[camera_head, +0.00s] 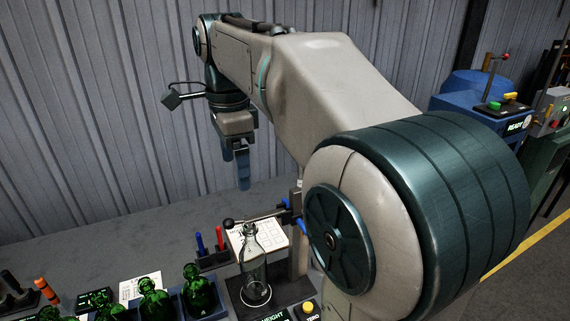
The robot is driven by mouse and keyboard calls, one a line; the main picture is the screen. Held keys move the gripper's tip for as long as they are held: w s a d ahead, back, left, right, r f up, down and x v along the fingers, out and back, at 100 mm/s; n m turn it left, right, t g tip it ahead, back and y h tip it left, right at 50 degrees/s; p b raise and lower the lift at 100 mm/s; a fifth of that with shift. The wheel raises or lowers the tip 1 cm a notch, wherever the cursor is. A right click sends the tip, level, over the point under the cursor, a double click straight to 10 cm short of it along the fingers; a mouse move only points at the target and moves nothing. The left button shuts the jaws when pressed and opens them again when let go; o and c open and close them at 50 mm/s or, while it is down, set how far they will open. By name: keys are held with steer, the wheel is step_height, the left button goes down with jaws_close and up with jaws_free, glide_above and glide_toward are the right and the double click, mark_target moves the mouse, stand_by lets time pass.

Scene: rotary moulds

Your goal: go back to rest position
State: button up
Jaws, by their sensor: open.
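My gripper (238,165) hangs from the end of my arm at the upper left of the head view, fingers pointing down. Its blue-grey fingers hold nothing and stand apart. It is up in the air, above and behind a clear glass bottle (254,265), and touches nothing. The bottle stands upright on a dark weighing base. My arm reaches from the right foreground across the upper middle and hides part of the area behind it.
Several green bottles (155,300) stand at the lower left. A gauge stand (297,235) with a black-knobbed rod is beside the clear bottle. Red and blue markers (210,245) sit in a holder. A corrugated wall (90,120) is behind. A blue control box (480,110) is at right.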

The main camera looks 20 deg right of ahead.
steer(key=s+d+f+n+t, duration=0.1)
steer(key=s+f+n+t, duration=0.2)
steer(key=s+f+n, duration=1.1)
step_height(320, 180, down, 2)
steer(key=n, duration=0.4)
steer(key=shift+s+d+f+t, duration=0.2)
steer(key=shift+d+t, duration=0.1)
steer(key=shift+t, duration=0.1)
stand_by(2.8)
